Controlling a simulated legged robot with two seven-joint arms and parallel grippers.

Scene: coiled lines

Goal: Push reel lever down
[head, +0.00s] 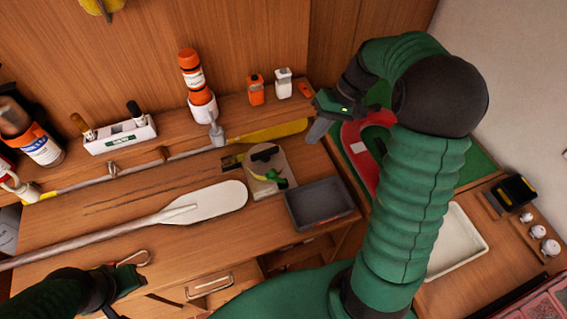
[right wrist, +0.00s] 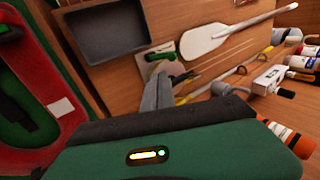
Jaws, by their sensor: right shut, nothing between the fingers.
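A pale rounded plate with a dark bar and a green handle (head: 276,178) lies on the workbench in the head view; it looks like the reel with its lever, though I cannot be sure. Part of it shows in the right wrist view (right wrist: 158,54), just beyond my fingers. My right gripper (head: 317,132) is shut and empty, above and to the right of this plate and apart from it in the head view. Its grey fingers also show in the right wrist view (right wrist: 157,94). My left gripper (head: 132,272) is low at the left, over the bench front; its jaw state is unclear.
A dark grey tray (head: 318,203) sits right of the plate. A white paddle (head: 207,203) lies left of it. A red curved piece (head: 355,148) lies on green near my right gripper. Bottles and small containers line the back; a white tray (head: 462,243) is at right.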

